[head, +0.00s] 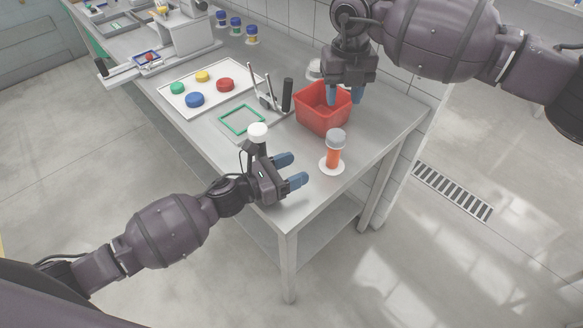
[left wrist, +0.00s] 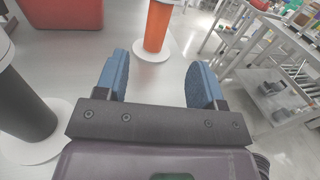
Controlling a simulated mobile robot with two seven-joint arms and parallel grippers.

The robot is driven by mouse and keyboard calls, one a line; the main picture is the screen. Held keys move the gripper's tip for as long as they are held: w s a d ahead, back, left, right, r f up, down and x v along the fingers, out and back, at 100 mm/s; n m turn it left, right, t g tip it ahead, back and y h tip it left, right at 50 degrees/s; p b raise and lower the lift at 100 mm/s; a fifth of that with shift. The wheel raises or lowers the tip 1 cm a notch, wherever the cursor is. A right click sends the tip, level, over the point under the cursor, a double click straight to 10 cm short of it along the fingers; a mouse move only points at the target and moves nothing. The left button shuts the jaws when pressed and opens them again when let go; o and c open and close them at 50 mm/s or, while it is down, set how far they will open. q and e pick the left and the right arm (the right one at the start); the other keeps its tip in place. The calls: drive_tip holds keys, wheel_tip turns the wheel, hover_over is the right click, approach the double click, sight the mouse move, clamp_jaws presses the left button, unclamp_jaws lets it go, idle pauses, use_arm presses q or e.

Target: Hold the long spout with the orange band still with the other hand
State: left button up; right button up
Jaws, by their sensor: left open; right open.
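The long spout with the orange band (head: 333,158) stands upright on a round white base near the table's right end, with a grey top. In the left wrist view the orange band (left wrist: 158,24) shows ahead, beyond the fingertips; its top is cut off. My left gripper (head: 292,169) is open and empty, low over the table to the left of the spout, its fingers pointing towards it and apart from it. My right gripper (head: 345,95) is open, fingers down at the red bin (head: 318,118); part of its fingers overlaps the bin's far side.
A white-capped spout with a black band (head: 257,133) stands just behind my left gripper; its black part (left wrist: 18,105) is close at left in the wrist view. A green frame (head: 242,120), a black-handled rack (head: 287,95) and a white tray (head: 212,105) with coloured caps lie farther left.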

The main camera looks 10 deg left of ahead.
sight(329, 154)
use_arm(q)
drive_tip(key=shift+w+d+m, duration=0.2)
drive_tip(key=shift+w+m, duration=0.1)
drive_tip(key=shift+w, duration=0.05)
drive_tip(key=x, duration=1)
drive_tip(key=shift+f, duration=0.15)
drive_tip(key=shift+c, duration=0.3)
drive_tip(key=c, duration=1)
drive_tip(key=shift+o, duration=0.2)
drive_tip(key=shift+c, duration=0.4)
drive_tip(key=shift+f, duration=0.1)
